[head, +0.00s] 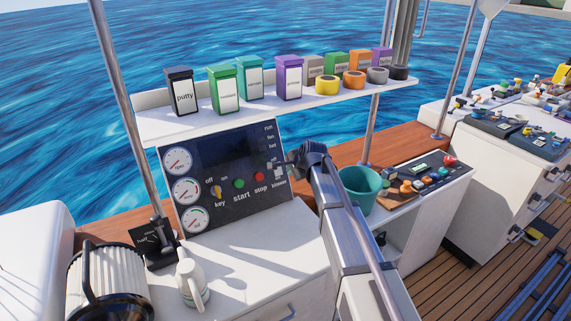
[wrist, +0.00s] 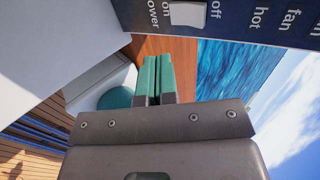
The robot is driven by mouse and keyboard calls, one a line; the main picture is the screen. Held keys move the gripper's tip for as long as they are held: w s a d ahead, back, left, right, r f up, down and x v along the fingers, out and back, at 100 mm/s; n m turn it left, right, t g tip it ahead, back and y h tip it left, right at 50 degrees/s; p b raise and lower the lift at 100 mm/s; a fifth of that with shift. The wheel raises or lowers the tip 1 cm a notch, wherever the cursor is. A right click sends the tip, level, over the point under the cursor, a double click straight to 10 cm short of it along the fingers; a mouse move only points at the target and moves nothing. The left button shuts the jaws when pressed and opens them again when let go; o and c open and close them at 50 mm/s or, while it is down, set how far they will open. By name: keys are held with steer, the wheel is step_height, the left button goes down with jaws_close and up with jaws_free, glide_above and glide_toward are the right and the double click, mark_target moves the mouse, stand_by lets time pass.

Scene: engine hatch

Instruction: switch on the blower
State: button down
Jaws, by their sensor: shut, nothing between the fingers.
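The dark control panel (head: 225,178) stands upright below the shelf, with gauges, a key, a green start button, a red stop button and a blower label at its right. The blower switch (wrist: 188,14) is a pale rocker between "on" and "off" at the top of the wrist view. I cannot tell which way it is set. My gripper (head: 272,166) is at the panel's right edge in the head view, close to the switch and partly covering that area. In the wrist view its teal fingers (wrist: 153,75) are shut together and empty, left of and below the switch, with no visible contact.
A white shelf (head: 160,128) with several boxes and tape rolls hangs above the panel. A teal bucket (head: 360,188) stands right of my arm. A black lever (head: 160,245) and a white jug (head: 190,280) stand at left. The counter (head: 255,250) before the panel is mostly clear.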

steer(key=v, duration=0.1)
steer(key=p+v, duration=0.1)
steer(key=v, duration=0.3)
steer(key=shift+s+d+f+p, duration=0.15)
steer(key=shift+s+f+p, duration=0.15)
steer(key=shift+f+p, duration=0.1)
steer(key=s+d+f+n+g+h, duration=0.1)
steer(key=s+n, duration=0.3)
steer(key=s, duration=0.7)
steer(key=s+d+f+n+g+h, duration=0.1)
steer(key=s+d+n+g, duration=0.3)
steer(key=s, duration=0.6)
steer(key=s+d+f+n+g+h, duration=0.1)
steer(key=s+d+f+n+g, duration=0.1)
steer(key=s, duration=0.9)
steer(key=d+n, duration=0.1)
steer(key=n, duration=0.1)
steer(key=shift+s+n+h, duration=0.3)
steer(key=shift+n+h, duration=0.1)
steer(key=c, duration=1.8)
jaws_free()
